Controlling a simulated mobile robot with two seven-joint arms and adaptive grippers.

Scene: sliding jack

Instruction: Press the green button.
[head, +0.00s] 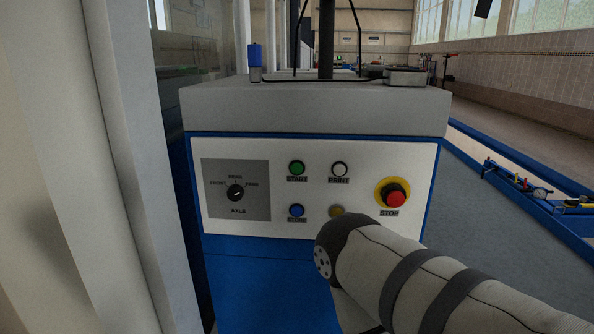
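The green button (297,168) sits on the white front panel (320,150) of a grey and blue cabinet, above a label reading START. It is fully visible and nothing touches it. My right arm comes in from the lower right, in front of the panel's lower right part. Its dark rounded joint is below and right of the green button. Neither of my grippers shows in the head view.
A rotary knob (235,192) is at left. A pale column (115,160) stands close left.

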